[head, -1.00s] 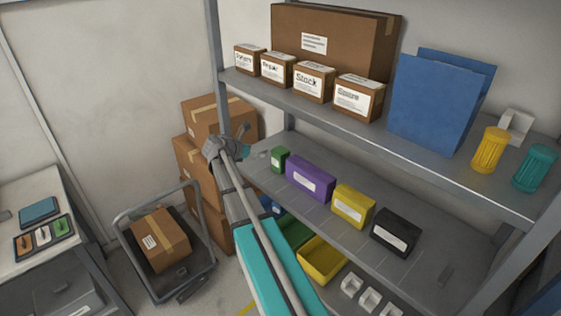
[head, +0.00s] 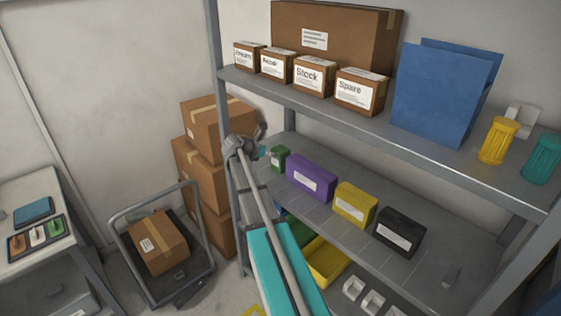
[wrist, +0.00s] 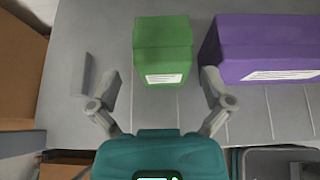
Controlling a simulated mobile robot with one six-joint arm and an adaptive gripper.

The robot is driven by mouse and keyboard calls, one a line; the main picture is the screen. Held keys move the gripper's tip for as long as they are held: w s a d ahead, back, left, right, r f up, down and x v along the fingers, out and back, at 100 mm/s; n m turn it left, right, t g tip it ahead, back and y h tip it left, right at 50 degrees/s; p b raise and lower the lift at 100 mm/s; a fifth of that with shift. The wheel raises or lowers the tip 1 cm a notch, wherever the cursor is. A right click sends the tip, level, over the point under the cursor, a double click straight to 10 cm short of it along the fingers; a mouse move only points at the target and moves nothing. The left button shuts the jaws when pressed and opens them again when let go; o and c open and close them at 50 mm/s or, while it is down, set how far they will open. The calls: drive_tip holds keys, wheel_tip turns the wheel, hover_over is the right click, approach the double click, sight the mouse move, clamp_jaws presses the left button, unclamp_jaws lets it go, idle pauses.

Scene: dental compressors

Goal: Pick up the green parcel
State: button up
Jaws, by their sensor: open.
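The green parcel (head: 281,158) stands on the middle shelf at its left end, with a white label on its front. In the wrist view the green parcel (wrist: 163,50) sits straight ahead, centred between the fingers. My gripper (head: 266,152) is at the shelf's left end, close to the parcel. It also shows in the wrist view (wrist: 161,84), where its two fingers are spread wide and empty. The fingertips are near the parcel's front face, one toward each side. I cannot tell whether either touches it.
A purple parcel (wrist: 265,48) stands close on the right, near my right finger. A yellow parcel (head: 355,203) and a black parcel (head: 399,232) follow along the shelf. A shelf post (head: 214,40) rises at the left. Stacked cardboard boxes (head: 213,130) stand behind my arm.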

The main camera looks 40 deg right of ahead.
sight(280, 149)
drive_tip(key=shift+d, duration=0.1)
drive_tip(key=shift+d+r+b+x, duration=0.15)
drive_tip(key=shift+b+x, duration=0.3)
drive_tip(key=shift+x, duration=0.85)
drive_tip(key=shift+d+r+b+x, duration=0.1)
drive_tip(key=shift+r+b+x, duration=0.25)
drive_tip(key=shift+x, duration=0.9)
drive_tip(key=shift+s+a, duration=0.1)
drive_tip(key=c, duration=1)
drive_tip(key=shift+r, duration=0.1)
wheel_tip(280, 149, up, 10)
drive_tip(key=p, duration=1)
